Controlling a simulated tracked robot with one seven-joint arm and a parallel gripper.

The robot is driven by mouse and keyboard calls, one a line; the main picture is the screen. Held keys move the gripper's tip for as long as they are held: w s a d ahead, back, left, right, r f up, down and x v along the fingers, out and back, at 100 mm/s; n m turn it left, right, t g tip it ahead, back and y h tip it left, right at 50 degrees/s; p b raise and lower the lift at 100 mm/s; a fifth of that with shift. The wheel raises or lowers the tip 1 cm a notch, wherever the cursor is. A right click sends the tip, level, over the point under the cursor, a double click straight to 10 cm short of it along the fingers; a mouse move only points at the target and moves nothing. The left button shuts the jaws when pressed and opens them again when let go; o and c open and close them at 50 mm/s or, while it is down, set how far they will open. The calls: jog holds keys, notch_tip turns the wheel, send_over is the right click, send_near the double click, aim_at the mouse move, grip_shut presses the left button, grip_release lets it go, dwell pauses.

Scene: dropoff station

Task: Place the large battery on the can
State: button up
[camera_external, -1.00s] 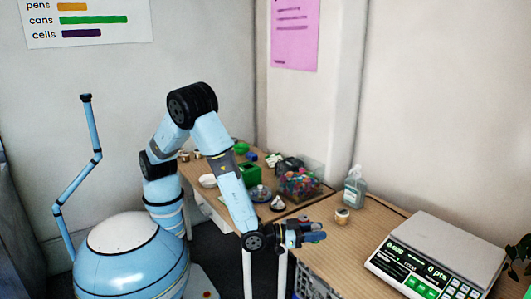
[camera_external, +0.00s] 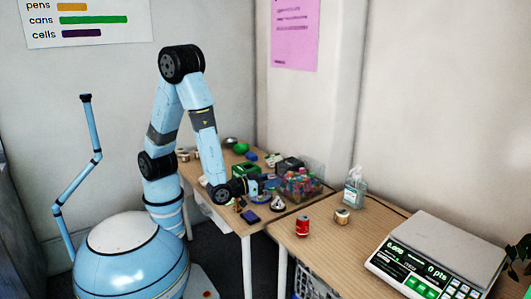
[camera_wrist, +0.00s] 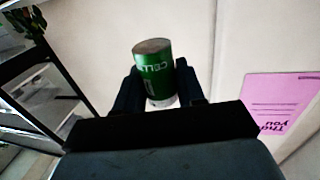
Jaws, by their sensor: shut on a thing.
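The large battery (camera_wrist: 154,72) is a green cylinder with white "CELL" lettering. In the wrist view it sits between the two dark fingers of my gripper (camera_wrist: 161,88), which is shut on it. In the external view my gripper (camera_external: 264,184) is over the left table, beside the clear bin, and the battery cannot be made out there. A red can (camera_external: 302,227) stands upright on the right table, to the right of and nearer than my gripper, apart from it.
A small tin (camera_external: 342,216) stands near the red can. Behind are a sanitizer bottle (camera_external: 354,188) and, at right, a scale (camera_external: 430,262). The left table holds a clear bin (camera_external: 318,183) of colourful items, a green box (camera_external: 246,171) and a dark flat item (camera_external: 250,217).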

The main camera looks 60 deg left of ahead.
jog(key=w+d+f, duration=0.2)
jog(key=w+f, duration=0.1)
jog(key=w+d+f, duration=0.5)
jog(key=w+d, duration=0.1)
jog(key=shift+w+f, duration=0.25)
jog(key=shift+f, duration=0.15)
jog(key=shift+w+d+f, duration=0.1)
jog(key=shift+w+f, duration=0.15)
jog(key=shift+f, duration=1.6)
jog(key=o, duration=1.1)
jog(key=shift+f, duration=0.1)
jog(key=shift+s, duration=0.1)
